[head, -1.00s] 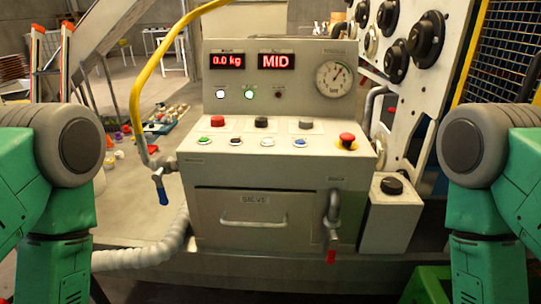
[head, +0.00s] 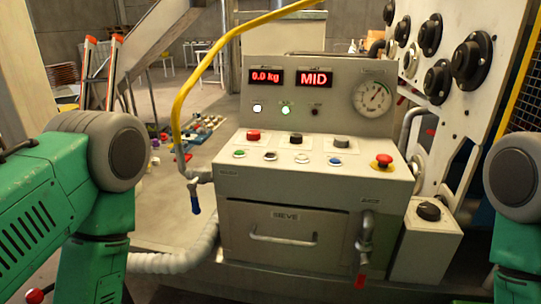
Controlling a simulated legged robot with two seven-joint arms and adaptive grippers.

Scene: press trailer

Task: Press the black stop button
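The control panel (head: 225,172) stands in front of me with buttons on its sloping top. A small black button (head: 270,156) sits in the front row, between a green (head: 239,154) and a white one (head: 303,159). Button labels are too small to read. Nothing touches the buttons. Only green links of my arms show at the left and right edges; neither gripper is in view.
A red mushroom button (head: 384,159) and a blue button (head: 335,161) are on the panel's right half. Displays read "0.0 kg" (head: 266,77) and "MID" (head: 315,79). A yellow hose (head: 181,100) rises at the left. A black knob (head: 429,211) tops a box at right.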

